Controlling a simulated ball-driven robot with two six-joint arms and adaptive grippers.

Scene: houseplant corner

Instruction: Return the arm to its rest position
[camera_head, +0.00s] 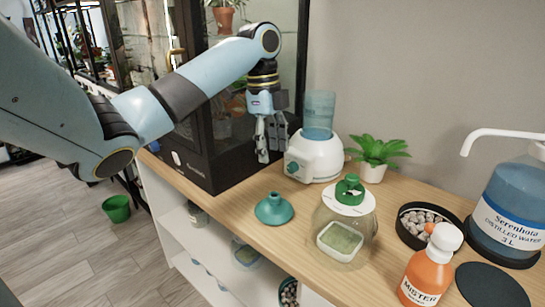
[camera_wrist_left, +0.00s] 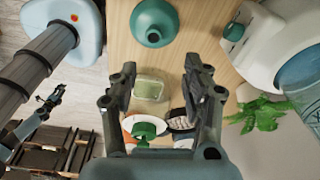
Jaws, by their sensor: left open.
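My left arm reaches in from the left in the head view, and its gripper (camera_head: 267,137) points down over the wooden counter, just left of the white device with a clear blue tank (camera_head: 314,158). The gripper is open, with nothing between its fingers. In the left wrist view the fingers (camera_wrist_left: 160,85) stand apart, with the counter and a small tray (camera_wrist_left: 150,88) showing between them. My right gripper is not seen in the head view. In the left wrist view a dark gripper-like part at the left is too small to identify.
A green funnel-shaped piece (camera_head: 274,208), a glass vessel with a green cap (camera_head: 345,218), a potted plant (camera_head: 376,155), a bowl of pebbles (camera_head: 424,222), an orange bottle (camera_head: 429,268) and a large water bottle (camera_head: 510,205) stand on the counter. A dark glass cabinet (camera_head: 215,160) is behind my left gripper.

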